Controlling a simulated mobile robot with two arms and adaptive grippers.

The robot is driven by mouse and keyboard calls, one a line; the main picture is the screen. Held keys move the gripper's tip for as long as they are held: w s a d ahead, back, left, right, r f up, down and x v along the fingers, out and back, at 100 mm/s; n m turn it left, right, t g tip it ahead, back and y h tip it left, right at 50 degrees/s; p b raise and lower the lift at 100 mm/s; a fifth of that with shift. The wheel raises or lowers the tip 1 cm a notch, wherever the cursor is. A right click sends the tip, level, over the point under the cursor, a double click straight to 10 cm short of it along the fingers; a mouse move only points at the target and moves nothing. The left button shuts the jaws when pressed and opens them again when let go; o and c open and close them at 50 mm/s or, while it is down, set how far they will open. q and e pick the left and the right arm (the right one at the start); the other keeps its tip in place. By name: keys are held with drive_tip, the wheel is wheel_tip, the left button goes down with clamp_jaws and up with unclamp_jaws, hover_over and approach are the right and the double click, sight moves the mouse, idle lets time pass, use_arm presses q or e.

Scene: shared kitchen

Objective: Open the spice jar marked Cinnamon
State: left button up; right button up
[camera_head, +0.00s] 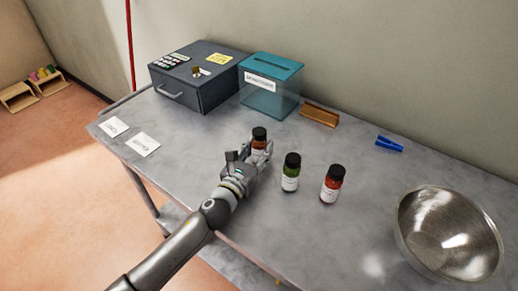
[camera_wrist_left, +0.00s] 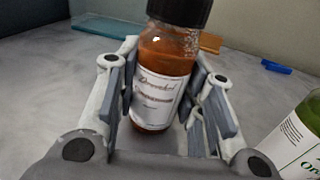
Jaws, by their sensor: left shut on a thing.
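The jar with orange-brown contents and a black lid (camera_head: 259,134) stands upright on the grey table. My left gripper (camera_head: 257,152) is shut on the jar's body, one finger on each side, below the lid. A green jar (camera_head: 290,178) and a red jar (camera_head: 331,186), both with black lids, stand to its right. My right gripper is not in view.
A grey metal box (camera_head: 205,85) and a teal box (camera_head: 270,92) stand at the back, beside a wooden holder (camera_head: 319,115). A blue clip-like object (camera_head: 389,144) lies farther right. A steel bowl (camera_head: 449,232) sits at the right. Two white cards lie at the left edge.

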sight(256, 143)
use_arm(q)
drive_tip(key=shift+r, duration=0.25)
drive_tip(key=shift+w+r, duration=0.1)
drive_tip(key=shift+r, duration=0.2)
wheel_tip(256, 143, up, 3)
drive_tip(key=shift+f+p, duration=0.1)
drive_tip(key=shift+p, duration=0.75)
drive_tip(key=s+a+r, duration=0.4)
drive_tip(key=s+r, duration=0.5)
drive_tip(key=s, duration=0.4)
drive_tip(key=shift+s+a+p, duration=0.15)
drive_tip(key=shift+s+p, duration=0.1)
drive_tip(key=shift+p, duration=0.2)
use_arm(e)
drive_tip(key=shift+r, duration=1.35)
use_arm(q)
drive_tip(key=o, duration=0.5)
clamp_jaws()
